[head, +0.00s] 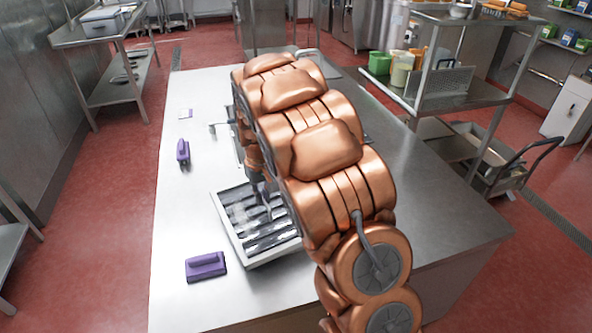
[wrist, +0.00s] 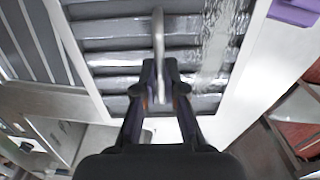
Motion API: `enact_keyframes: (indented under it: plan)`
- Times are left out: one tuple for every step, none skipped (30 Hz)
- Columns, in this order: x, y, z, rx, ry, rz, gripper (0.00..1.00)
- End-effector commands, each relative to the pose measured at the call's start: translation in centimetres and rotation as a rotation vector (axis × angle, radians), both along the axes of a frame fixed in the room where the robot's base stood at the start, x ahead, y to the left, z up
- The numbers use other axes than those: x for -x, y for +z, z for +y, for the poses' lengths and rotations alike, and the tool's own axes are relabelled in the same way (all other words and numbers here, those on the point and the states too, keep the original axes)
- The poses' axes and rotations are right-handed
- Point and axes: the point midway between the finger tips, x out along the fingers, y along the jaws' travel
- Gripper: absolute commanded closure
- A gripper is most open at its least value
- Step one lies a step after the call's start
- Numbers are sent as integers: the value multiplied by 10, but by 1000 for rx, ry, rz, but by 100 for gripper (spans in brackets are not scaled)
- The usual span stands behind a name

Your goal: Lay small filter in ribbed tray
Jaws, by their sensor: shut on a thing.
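The ribbed tray (head: 223,217) is a shallow pale-rimmed tray with dark grey slats, on the steel table left of my arm. Its pale rim (wrist: 246,70) and cross slats fill the upper middle of the wrist view. My gripper (wrist: 160,75) is over the tray, its fingers closed on a slim, curved grey piece. I take this piece as part of the small filter (wrist: 158,35); it looks like a handle seen from above. I cannot tell how much of the slatted surface below belongs to the filter, or whether it touches the tray. My arm hides the tray's right side in the head view.
Purple blocks with handles lie on the steel table (head: 175,225), one near the front (head: 206,265) and one farther back (head: 182,151). Another slatted grey panel (wrist: 32,40) shows left in the wrist view. The table's left strip has free room. A shelf rack stands at right.

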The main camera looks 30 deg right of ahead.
Motion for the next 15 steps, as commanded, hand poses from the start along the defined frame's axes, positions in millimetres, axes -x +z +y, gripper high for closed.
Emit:
enact_keyframes:
  plan:
    - [-1,1,-5,0,-31,-3,100]
    - [-1,2,-8,-1,-58,-3,100]
    - [-2,2,-12,-2,-100,-3,100]
    - [-2,3,-16,-2,-138,-3,100]
    - [-3,4,-20,-3,-180,-3,100]
    - [-3,5,-27,-3,-244,-3,100]
    - [-3,6,-32,-4,-294,-4,100]
    - [-3,7,-37,-4,-346,-4,100]
    - [-3,8,-45,-4,-419,-4,100]
    - [-3,9,-50,-4,-474,-4,100]
    - [-3,10,-55,-5,-528,-3,100]
    - [-3,12,-63,-5,-600,-2,100]
    - [-3,13,-68,-5,-655,-2,100]
    - [-2,15,-74,-5,-708,-2,100]
    - [-2,17,-82,-5,-781,-2,100]
